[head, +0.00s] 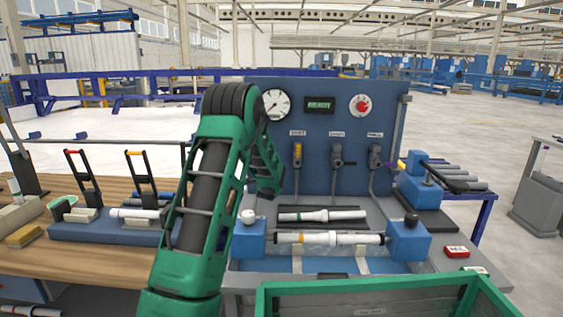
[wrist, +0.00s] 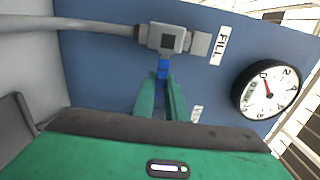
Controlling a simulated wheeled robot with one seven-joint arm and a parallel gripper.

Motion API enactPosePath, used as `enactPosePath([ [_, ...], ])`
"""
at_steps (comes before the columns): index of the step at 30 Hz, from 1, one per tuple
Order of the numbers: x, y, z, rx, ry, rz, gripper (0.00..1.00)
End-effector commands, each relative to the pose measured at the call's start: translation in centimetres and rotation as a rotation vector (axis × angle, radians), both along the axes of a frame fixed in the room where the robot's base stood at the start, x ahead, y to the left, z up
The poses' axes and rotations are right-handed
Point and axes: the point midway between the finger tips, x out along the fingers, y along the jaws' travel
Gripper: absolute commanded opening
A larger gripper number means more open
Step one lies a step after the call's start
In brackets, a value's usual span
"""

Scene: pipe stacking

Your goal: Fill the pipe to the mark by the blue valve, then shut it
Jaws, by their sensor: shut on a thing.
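My gripper (wrist: 163,82) is shut on the small blue valve handle (wrist: 162,69), below a grey valve body marked FILL (wrist: 165,39) in the wrist view. In the head view my green arm hides this valve and my fingertips. A white pipe (head: 340,238) with a yellow band near its left end lies level between two blue end blocks (head: 408,240). I cannot make out a water level or mark on it. A round gauge (head: 276,106) with a red needle is on the blue panel; it also shows in the wrist view (wrist: 268,92).
Another pipe (head: 325,215) lies behind the clamped one. A green crate (head: 370,284) stands in front; a wooden bench (head: 100,255) is left.

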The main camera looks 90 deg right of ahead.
Motion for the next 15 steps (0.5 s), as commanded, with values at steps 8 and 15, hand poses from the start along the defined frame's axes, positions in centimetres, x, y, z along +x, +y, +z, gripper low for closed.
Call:
enactPosePath([
  [8, 2.1, 0.0, -0.2, -0.001, -0.031, 0.026, 0.00],
  [15, 2.2, 0.0, -0.2, -0.001, -0.033, 0.028, 0.00],
])
